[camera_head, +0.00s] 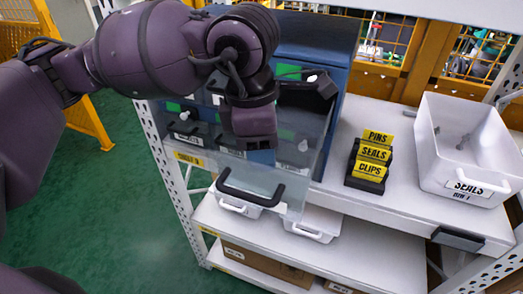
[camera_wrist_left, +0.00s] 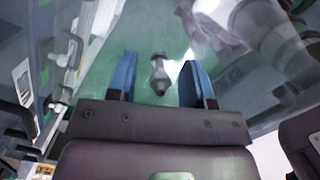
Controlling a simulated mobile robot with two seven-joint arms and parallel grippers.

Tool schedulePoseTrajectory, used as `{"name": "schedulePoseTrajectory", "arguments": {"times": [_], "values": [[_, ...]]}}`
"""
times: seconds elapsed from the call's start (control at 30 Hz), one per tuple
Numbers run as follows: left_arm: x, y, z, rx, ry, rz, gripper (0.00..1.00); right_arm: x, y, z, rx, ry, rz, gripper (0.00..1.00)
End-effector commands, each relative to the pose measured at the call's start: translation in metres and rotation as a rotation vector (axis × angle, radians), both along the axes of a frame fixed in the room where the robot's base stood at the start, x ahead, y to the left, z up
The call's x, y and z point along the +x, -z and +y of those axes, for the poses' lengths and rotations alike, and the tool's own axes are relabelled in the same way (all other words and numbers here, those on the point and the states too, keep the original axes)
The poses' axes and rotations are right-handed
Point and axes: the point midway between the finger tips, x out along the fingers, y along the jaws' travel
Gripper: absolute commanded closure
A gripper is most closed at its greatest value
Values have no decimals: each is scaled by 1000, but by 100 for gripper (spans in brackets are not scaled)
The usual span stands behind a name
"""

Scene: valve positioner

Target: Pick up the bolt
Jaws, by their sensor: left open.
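My left gripper (camera_head: 262,157) is in front of the blue drawer cabinet, by its clear panel with a black handle (camera_head: 250,190). In the left wrist view, its two blue fingers (camera_wrist_left: 158,82) are spread apart with nothing clamped between them. A small grey, bolt-like shape (camera_wrist_left: 160,76) shows beyond and between the fingertips, apart from them. It is blurred, and I cannot tell for sure that it is the bolt. In the head view my arm and gripper hide part of the cabinet, and I cannot make out the bolt there. My right gripper is not in view.
The blue cabinet (camera_head: 335,60) stands on a white shelf unit. To its right are a black holder with yellow labels (camera_head: 372,160) and a white bin (camera_head: 440,150) with small parts. White bins (camera_head: 312,226) sit on the lower shelf. Green floor lies open at left.

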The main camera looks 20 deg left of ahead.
Motion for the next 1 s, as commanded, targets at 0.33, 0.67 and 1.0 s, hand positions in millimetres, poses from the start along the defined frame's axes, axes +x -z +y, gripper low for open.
{"name": "schedulePoseTrajectory", "arguments": {"times": [0.33,0.67,1.0], "values": [[0,10,-1,0,0,-1,53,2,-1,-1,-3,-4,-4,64],[0,10,-1,0,0,-1,99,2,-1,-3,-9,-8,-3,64],[1,7,-1,0,0,-2,100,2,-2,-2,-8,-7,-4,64]]}}
